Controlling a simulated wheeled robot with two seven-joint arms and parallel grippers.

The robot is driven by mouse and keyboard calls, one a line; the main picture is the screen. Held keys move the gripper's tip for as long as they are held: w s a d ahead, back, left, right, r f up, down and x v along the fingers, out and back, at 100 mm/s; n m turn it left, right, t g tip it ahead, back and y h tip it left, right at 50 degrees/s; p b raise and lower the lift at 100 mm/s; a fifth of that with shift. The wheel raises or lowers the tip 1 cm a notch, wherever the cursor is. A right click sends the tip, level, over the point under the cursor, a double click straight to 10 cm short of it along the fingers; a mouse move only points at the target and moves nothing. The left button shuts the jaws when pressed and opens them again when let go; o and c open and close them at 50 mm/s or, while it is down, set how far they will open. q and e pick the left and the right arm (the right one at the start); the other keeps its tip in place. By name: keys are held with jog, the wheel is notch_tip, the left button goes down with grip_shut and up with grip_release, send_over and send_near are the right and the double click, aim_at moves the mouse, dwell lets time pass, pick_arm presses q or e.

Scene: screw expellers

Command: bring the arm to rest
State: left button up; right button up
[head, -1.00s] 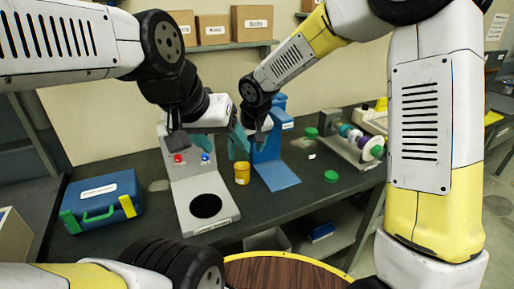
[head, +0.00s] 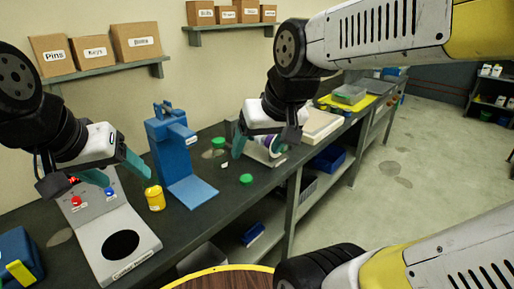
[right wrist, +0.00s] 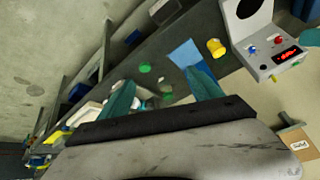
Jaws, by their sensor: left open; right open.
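My left gripper (head: 120,168) is at the left in the head view. Its teal fingers are spread and empty, in front of the grey control box (head: 112,208) with a red and a blue button. My right gripper (head: 263,142) is right of centre, above the workbench, in front of the device with a purple and green part (head: 265,160), which it partly hides. In the right wrist view its two teal fingers (right wrist: 162,92) are wide apart with nothing between them. I cannot judge its exact height over the bench.
A blue press-like stand (head: 172,150), a yellow can (head: 155,198) and green round pieces (head: 246,178) stand on the dark bench. A blue case (head: 18,258) is at lower left. Shelves hold labelled boxes (head: 136,41). The floor at right (head: 430,150) is open.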

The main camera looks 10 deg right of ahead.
jog(key=shift+s+d+m, duration=0.1)
jog(key=shift+s+d, duration=0.15)
jog(key=shift+s, duration=0.35)
jog(key=shift+s+d+m, duration=0.1)
jog(key=shift+s+d, duration=0.1)
jog(key=shift+s, duration=0.4)
jog(key=shift+s+d+m, duration=0.1)
jog(key=shift+s+d, duration=0.15)
jog(key=shift+s, duration=0.35)
